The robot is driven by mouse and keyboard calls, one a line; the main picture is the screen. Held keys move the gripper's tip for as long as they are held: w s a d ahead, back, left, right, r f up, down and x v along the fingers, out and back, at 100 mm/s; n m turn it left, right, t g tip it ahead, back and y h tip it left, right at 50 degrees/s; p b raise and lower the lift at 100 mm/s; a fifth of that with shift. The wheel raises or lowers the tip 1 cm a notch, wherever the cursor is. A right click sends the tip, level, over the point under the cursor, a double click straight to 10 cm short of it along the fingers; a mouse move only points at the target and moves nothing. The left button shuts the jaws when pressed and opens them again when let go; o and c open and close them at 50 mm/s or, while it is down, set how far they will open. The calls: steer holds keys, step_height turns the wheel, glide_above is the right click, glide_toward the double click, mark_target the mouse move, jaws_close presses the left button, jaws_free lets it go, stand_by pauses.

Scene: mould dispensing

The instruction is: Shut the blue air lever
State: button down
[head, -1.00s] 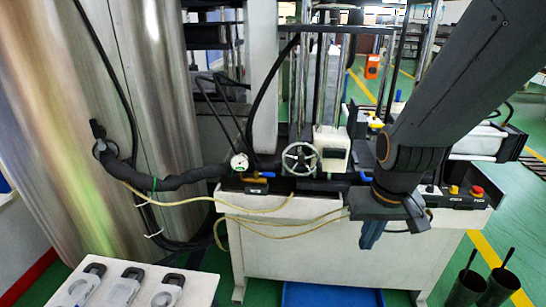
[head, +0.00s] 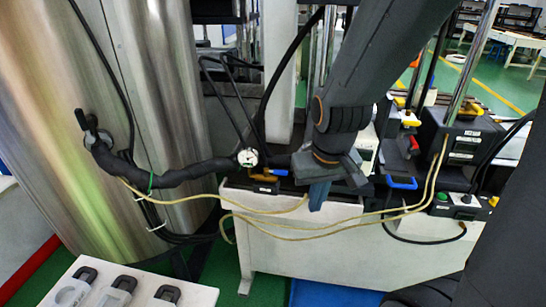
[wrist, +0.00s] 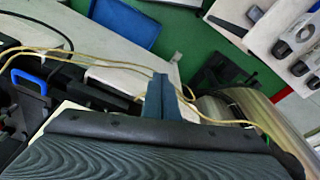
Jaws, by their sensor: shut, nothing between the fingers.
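A small blue lever (head: 276,172) shows beside a pressure gauge (head: 247,158) and a brass-coloured valve (head: 264,178), at the left end of the machine's top. A larger blue handle (head: 401,182) sits farther right; a blue U-shaped handle also shows at the left of the wrist view (wrist: 30,77). I cannot tell for certain which is the air lever. My gripper (head: 318,197) is shut and empty, pointing down at the machine's front edge between the two blue parts. Its closed fingers (wrist: 160,95) show in the wrist view, touching neither blue part. My wrist hides part of the machine top.
A yellowish hose (head: 300,228) loops across the white front panel (head: 310,255). A large steel tank (head: 80,120) and thick black hose stand left. A white table (head: 140,290) with several handled grey items is at front left. Green floor shows beyond.

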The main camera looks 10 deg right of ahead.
steer(key=shift+s, duration=0.1)
steer(key=m+g+b, duration=0.4)
steer(key=b, duration=0.6)
glide_toward(277, 173)
steer(key=w+d+r, duration=0.3)
steer(key=w+d, duration=0.2)
steer(key=w, duration=0.2)
steer(key=shift+d+r+g+y, duration=0.25)
steer(key=shift+r+g+y, duration=0.1)
steer(key=shift+y, duration=0.15)
steer(key=s+a+f+p, duration=0.2)
steer(key=s+f+p, duration=0.2)
steer(key=f, duration=0.6)
steer(key=shift+s+a+f+p, duration=0.2)
steer(key=shift+s+f+p, duration=0.1)
steer(key=shift+s, duration=0.6)
steer(key=shift+d+m, duration=0.1)
steer(key=shift+m, duration=0.3)
